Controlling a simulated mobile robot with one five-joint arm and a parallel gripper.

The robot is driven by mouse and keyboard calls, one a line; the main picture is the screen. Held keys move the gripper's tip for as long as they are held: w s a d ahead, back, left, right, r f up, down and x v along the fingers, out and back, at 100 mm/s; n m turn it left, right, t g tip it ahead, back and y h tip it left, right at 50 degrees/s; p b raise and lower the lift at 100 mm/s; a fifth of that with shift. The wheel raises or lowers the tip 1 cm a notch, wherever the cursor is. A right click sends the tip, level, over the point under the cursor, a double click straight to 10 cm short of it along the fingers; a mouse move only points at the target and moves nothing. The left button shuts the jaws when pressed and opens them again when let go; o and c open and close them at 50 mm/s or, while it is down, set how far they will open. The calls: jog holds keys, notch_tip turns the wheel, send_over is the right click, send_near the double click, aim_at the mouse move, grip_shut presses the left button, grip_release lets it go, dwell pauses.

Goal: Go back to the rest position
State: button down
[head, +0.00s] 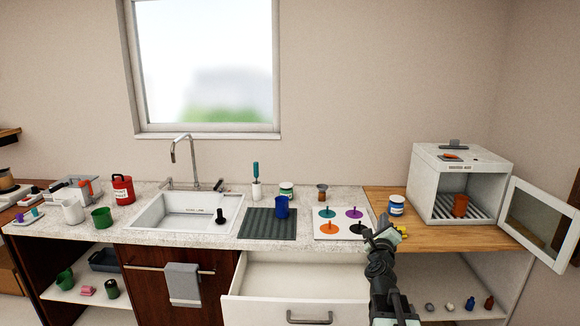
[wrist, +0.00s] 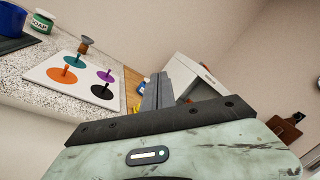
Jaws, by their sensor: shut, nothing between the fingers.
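My gripper (head: 377,236) is raised at the front edge of the counter in the head view, just right of the white board (head: 322,231). Its fingers (wrist: 156,92) are shut with nothing between them in the wrist view. The board carries orange, teal, purple and black discs with upright pegs, and it also shows in the wrist view (wrist: 50,81). The gripper partly covers the area by the black disc (head: 358,228) in the head view. Some small yellow things (head: 403,231) lie just right of the gripper.
A white drawer (head: 262,310) stands open below the counter. A white box oven (head: 430,181) has its door (head: 538,222) swung open at the right, with an orange cup (head: 460,205) inside. A blue cup (head: 282,207) stands on the dark mat (head: 256,228). The sink (head: 160,216) is further left.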

jog(key=w+a+f+n+g+y, duration=0.1)
jog(key=a+f+n+y, duration=0.1)
jog(key=a+n+y, duration=0.45)
jog(key=w+a+f+n+y, duration=0.1)
jog(key=a+f+n, duration=0.2)
jog(key=a, duration=0.6)
jog(key=s+a+f+n+g+y, duration=0.3)
jog(key=s+a+f+n+g, duration=0.2)
jog(key=a+f+n, duration=0.45)
jog(key=s+d+f+n+g+h, duration=0.1)
jog(key=s+f+n+g, duration=0.4)
jog(key=s, duration=0.5)
jog(key=s+d+f+n+g+h, duration=0.2)
jog(key=s+f+n+g, duration=0.4)
jog(key=s, duration=0.5)
jog(key=shift+s+d+g+p, duration=0.3)
jog(key=shift+d+g, duration=0.2)
jog(key=shift+d, duration=0.2)
jog(key=shift+w+f, duration=0.1)
